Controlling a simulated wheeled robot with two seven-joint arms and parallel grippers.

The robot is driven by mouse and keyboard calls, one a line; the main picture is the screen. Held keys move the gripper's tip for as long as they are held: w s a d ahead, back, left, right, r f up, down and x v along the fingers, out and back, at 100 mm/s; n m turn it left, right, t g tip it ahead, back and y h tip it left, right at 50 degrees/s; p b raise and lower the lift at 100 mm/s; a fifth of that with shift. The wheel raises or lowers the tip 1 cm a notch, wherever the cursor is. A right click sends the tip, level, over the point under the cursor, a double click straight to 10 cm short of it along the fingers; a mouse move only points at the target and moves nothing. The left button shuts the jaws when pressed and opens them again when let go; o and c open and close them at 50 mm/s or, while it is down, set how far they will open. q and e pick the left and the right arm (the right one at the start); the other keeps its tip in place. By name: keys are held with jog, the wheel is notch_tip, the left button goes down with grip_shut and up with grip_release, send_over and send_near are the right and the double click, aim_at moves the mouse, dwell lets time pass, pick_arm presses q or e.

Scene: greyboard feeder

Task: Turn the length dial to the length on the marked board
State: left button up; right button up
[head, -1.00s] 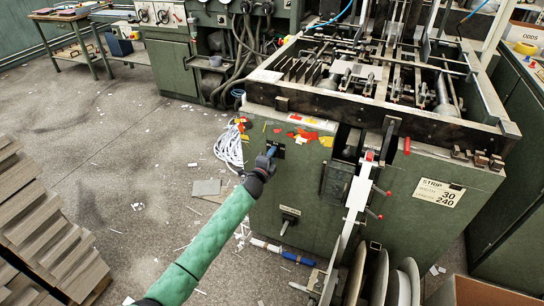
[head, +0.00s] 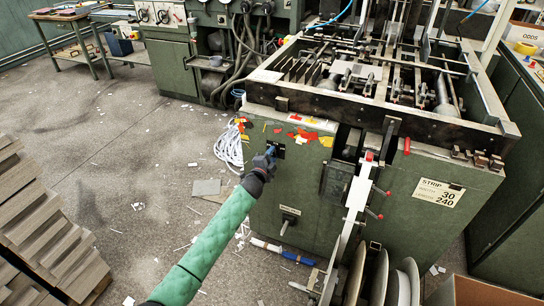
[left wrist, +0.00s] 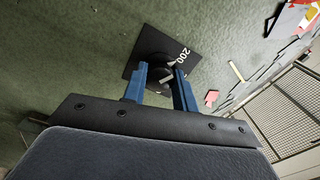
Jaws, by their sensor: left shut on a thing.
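The length dial (left wrist: 160,70) is a dark round knob on a black square plate (left wrist: 140,72), with "200" printed beside it. The plate is on the green machine's front panel and also shows in the head view (head: 279,149), partly hidden by my gripper. My left gripper (head: 273,152) is at the plate, its blue fingers shut on the dial in the left wrist view (left wrist: 160,80). The dial's pointer and other marks are hard to read. A white sign (head: 438,193) on the machine reads STRIP, with 30 and 240. My right gripper is not in view.
A lever switch (head: 287,221) sits on the panel below the dial. Coloured stickers (head: 310,135) are above it. A white strip feed (head: 355,195) and reels (head: 380,280) stand to the right. Stacked boards (head: 40,230) are at the left. The floor between has scattered scraps.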

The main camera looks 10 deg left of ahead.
pick_arm(q)
jog(key=o, duration=1)
jog(key=shift+s, duration=0.1)
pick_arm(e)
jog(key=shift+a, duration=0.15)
pick_arm(q)
jog(key=s, duration=0.2)
jog(key=s+a+b, duration=0.1)
jog(key=s, duration=0.4)
jog(key=shift+s+a, duration=0.2)
jog(key=shift+a, duration=0.1)
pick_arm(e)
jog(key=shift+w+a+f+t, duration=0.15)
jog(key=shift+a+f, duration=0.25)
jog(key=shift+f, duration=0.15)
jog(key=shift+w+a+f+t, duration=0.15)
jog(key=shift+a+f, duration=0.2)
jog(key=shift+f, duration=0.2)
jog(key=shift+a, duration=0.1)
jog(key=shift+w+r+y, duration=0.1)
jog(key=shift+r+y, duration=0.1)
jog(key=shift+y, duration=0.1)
